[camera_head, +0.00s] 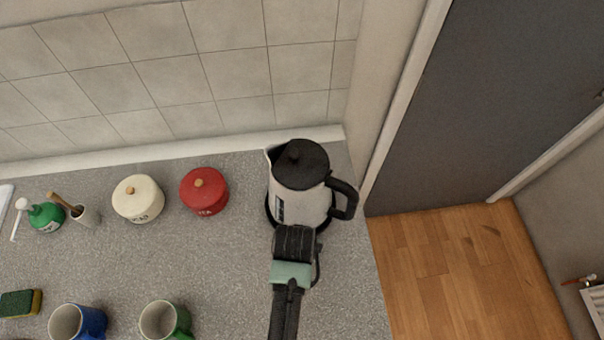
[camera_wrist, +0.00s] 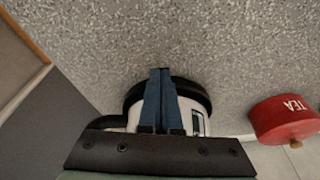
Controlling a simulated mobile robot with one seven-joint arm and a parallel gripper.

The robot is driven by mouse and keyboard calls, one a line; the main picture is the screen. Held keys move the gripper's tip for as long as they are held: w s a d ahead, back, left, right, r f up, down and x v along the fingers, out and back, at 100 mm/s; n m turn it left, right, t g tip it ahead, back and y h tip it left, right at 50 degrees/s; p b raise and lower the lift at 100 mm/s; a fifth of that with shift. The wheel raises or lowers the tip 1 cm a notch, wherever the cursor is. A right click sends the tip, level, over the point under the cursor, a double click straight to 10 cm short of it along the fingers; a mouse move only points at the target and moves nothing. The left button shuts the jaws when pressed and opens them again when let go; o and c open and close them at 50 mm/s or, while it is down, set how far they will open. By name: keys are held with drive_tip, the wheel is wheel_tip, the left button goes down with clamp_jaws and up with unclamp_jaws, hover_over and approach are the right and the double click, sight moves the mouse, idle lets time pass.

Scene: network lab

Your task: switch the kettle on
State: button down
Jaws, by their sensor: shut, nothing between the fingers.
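The kettle (camera_head: 299,187) stands upright near the right end of the grey counter. It has a white body, a black lid and a black handle on its right side. My gripper (camera_head: 295,228) is at the kettle's near side, by its base. In the wrist view the gripper's fingers (camera_wrist: 163,75) are together and empty in front of the kettle (camera_wrist: 196,122), and they hide part of it. I cannot tell whether they touch it. The kettle's switch cannot be made out.
A red tea canister (camera_head: 205,192) stands left of the kettle, with a cream canister (camera_head: 138,199) beyond it. A green mug (camera_head: 165,320) and a blue mug (camera_head: 78,322) stand at the front. The counter (camera_head: 235,265) between is clear. Its right edge drops to the wooden floor (camera_head: 460,270).

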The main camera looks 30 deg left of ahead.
drive_tip(key=shift+r, duration=0.15)
drive_tip(key=shift+s+d+r+p, duration=0.1)
drive_tip(key=shift+s+r+p, duration=0.2)
drive_tip(key=shift+p, duration=0.25)
drive_tip(key=shift+s+d+r+p, duration=0.15)
drive_tip(key=shift+s+r+p, duration=0.05)
drive_tip(key=shift+s+p, duration=0.35)
drive_tip(key=shift+s+d+r+p, duration=0.15)
drive_tip(key=shift+s+p, duration=0.25)
drive_tip(key=shift+p, duration=0.1)
drive_tip(key=shift+s+f, duration=0.15)
drive_tip(key=shift+s, duration=0.05)
drive_tip(key=b+v, duration=0.1)
drive_tip(key=v, duration=1.2)
drive_tip(key=shift+b, duration=0.35)
